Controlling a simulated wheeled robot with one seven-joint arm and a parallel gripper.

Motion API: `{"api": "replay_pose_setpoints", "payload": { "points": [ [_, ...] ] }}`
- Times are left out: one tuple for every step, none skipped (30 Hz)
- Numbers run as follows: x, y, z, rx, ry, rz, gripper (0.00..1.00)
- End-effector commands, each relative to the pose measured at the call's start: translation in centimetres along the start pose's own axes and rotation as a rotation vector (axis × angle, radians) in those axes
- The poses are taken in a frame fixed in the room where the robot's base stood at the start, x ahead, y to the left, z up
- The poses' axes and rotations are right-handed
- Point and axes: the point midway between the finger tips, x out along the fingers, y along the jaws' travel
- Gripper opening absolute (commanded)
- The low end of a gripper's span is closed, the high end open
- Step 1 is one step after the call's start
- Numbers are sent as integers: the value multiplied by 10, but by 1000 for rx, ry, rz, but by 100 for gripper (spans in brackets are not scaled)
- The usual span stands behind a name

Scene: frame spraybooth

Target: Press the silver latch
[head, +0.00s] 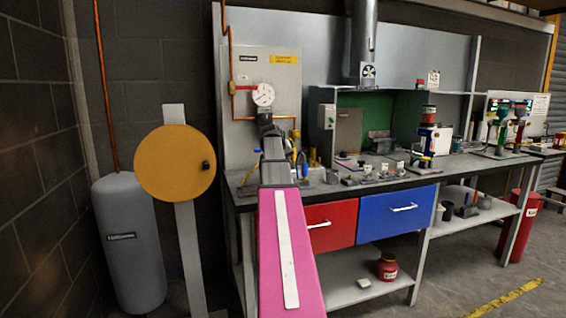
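I cannot make out a silver latch for certain; it may be too small or hidden behind my arm. My arm reaches forward from the bottom middle over the workbench (430,170). My gripper (264,117), dark and small at the arm's far end, appears just below a round white pressure gauge (263,95) on the back panel. I cannot tell whether it touches anything. Its fingers are too small and overlapped to read. A red drawer (328,226) and a blue drawer (397,214), each with a pale handle, are under the bench top.
A green-backed spray booth (372,112) with a duct (362,40) stands on the bench. Several small cups and bottles crowd the bench top. A grey tank (130,243) and a yellow disc on a post (174,163) stand left. Floor at lower right is free.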

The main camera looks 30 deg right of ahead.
Motion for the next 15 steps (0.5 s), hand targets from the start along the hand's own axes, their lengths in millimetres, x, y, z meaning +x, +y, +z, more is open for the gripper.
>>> {"api": "replay_pose_setpoints", "payload": {
  "points": [
    [1, 2, 1, 0, 0, 0, 0],
    [1, 4, 1, 0, 0, 0, 0],
    [2, 5, 2, 0, 0, 0, 0],
    [2, 5, 2, -1, 0, 0, 0],
    [2, 6, 2, -1, 0, 0, 0],
    [3, 7, 2, -1, 0, 0, 0],
    [3, 7, 2, -1, 0, 0, 0],
    [3, 8, 2, -1, 0, 0, 0],
    [3, 8, 2, -1, 0, 0, 0],
    [3, 8, 2, -1, 0, 0, 0],
    [3, 8, 2, -1, 0, 0, 0],
    [3, 8, 2, -1, 0, 0, 0],
    [3, 8, 2, -1, 0, 0, 0],
    [3, 8, 2, -1, 0, 0, 0],
    [3, 8, 2, -1, 0, 0, 0]
  ]
}}
